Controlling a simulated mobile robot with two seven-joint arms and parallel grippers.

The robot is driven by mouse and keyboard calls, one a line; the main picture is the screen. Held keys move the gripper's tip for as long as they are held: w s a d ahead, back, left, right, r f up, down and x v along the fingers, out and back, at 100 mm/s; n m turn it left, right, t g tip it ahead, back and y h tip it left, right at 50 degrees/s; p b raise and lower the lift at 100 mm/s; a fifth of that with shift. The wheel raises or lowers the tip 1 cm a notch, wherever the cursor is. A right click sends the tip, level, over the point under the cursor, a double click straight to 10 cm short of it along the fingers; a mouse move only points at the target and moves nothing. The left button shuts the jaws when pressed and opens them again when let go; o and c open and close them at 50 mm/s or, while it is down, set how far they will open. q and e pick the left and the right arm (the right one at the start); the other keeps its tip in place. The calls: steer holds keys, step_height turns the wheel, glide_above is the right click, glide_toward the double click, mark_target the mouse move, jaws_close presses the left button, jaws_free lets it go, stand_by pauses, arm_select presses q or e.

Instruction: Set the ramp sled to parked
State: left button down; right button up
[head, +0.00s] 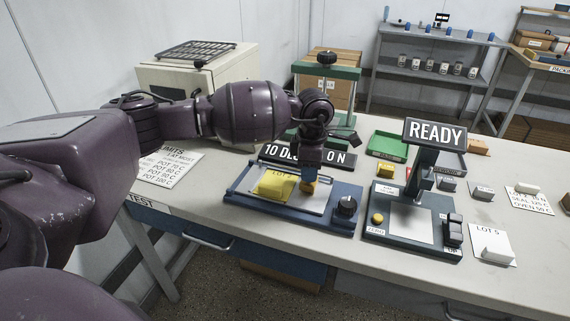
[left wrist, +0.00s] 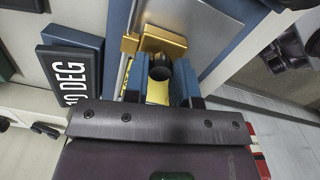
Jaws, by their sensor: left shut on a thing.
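The ramp (head: 240,198) is a blue-framed unit with a silver plate, a black knob (head: 346,206) at its right and a dark sign (head: 280,155) behind it reading "10 DE… ON", partly hidden by my arm. A yellow piece (head: 274,184) marked LOT 2 lies on the plate's left part. The sled appears as a gold block (left wrist: 160,41) with a dark round grip in the left wrist view; a bit of gold shows at my fingers in the head view. My left gripper (head: 308,180) is shut on the sled's grip (left wrist: 160,68). My right gripper is not in view.
Right of the ramp stands a tester with a READY display (head: 435,133), a yellow button and dark switches. A green tray (head: 388,146) lies behind it. Small blocks and cards lie to the right. The bench's front strip is clear.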

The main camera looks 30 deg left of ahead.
mark_target(318, 189)
arm_select(q)
steer(key=shift+w+d, duration=0.15)
steer(key=shift+d, duration=0.4)
steer(key=shift+w+d, duration=0.15)
steer(key=shift+d, duration=0.45)
steer(key=c, duration=0.9)
jaws_free()
steer(key=shift+d, duration=0.15)
steer(key=shift+r, duration=0.15)
step_height(318, 189, up, 11)
steer(key=shift+f+p, duration=0.2)
steer(key=shift+p, duration=0.3)
